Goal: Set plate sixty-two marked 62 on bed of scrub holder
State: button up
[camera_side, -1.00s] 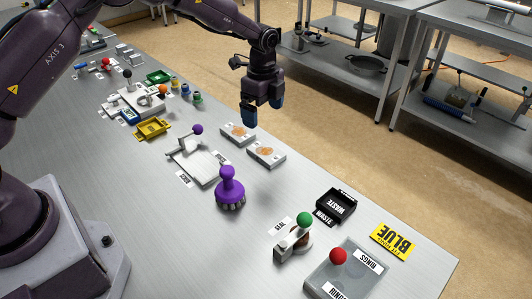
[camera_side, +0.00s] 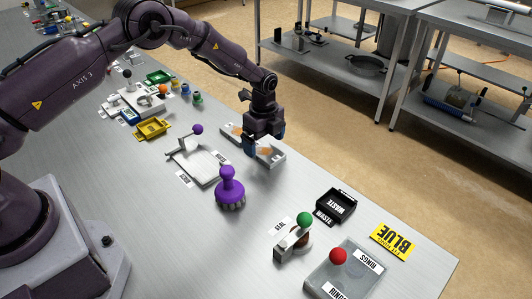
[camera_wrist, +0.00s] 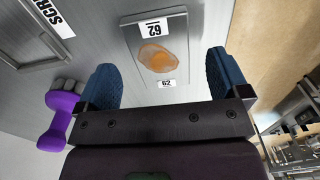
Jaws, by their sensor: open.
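The plate marked 62 (camera_wrist: 136,28) is a pale flat slab with an orange-brown stain and two 62 labels. In the wrist view it lies on the table ahead of and between the fingers of my gripper (camera_wrist: 163,78), which is open and empty. In the side view my gripper (camera_side: 264,148) is low over two such plates and partly hides them; I cannot tell there which is 62. The scrub holder (camera_side: 199,168) has a flat, empty pale bed and a lever with a purple knob (camera_side: 197,129). Its edge shows upper left in the wrist view (camera_wrist: 40,52).
A purple brush (camera_side: 229,188) stands in front of the holder. A black waste bin (camera_side: 336,206), a green-knobbed seal device (camera_side: 298,236) and a grey block with a red knob (camera_side: 345,275) are at right. A yellow tray (camera_side: 152,129) sits behind the holder.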

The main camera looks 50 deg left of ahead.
notch_tip(320, 180, down, 2)
jog(key=shift+f, duration=0.2)
jog(key=c, duration=1)
jog(key=shift+c, duration=0.8)
jog(key=shift+r, duration=0.15)
